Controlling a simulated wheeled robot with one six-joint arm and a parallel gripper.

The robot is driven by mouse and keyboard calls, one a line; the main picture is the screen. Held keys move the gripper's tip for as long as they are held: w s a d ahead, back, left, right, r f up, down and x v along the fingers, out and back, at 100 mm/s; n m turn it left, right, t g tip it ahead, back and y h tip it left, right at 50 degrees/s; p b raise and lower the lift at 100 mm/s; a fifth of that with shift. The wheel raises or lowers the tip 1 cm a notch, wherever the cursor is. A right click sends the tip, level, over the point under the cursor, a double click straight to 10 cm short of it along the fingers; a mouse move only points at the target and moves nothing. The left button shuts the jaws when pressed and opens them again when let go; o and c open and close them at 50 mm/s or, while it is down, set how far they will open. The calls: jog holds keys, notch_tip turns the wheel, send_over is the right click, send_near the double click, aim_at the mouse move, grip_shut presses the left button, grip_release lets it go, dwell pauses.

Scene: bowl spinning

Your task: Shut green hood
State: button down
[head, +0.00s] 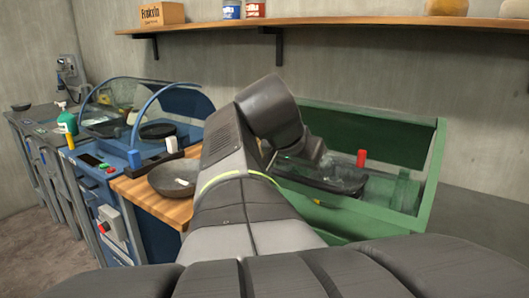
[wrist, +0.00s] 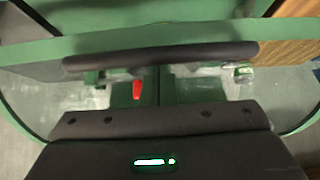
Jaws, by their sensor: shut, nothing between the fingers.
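The green machine (head: 330,217) stands at the right in the head view. Its green hood (head: 375,130) stands raised at the back, and the front and top are open. My gripper (head: 312,150) is over the machine's opening, shut and empty. I cannot tell whether it touches the hood.
A wooden counter (head: 150,198) with a dark bowl (head: 174,180) lies left of my arm. A blue machine (head: 95,165) with a curved clear cover stands further left. A shelf (head: 340,22) runs along the wall above. Grey surface (head: 480,225) is clear at the right.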

dwell(0.3)
notch_tip(320, 180, up, 10)
jog(key=p, duration=0.8)
jog(key=shift+f, duration=0.25)
notch_tip(320, 180, down, 10)
jog(key=b, duration=0.7)
jog(key=shift+r+b, duration=0.2)
jog(key=shift+b, duration=0.15)
jog(key=shift+r, duration=0.1)
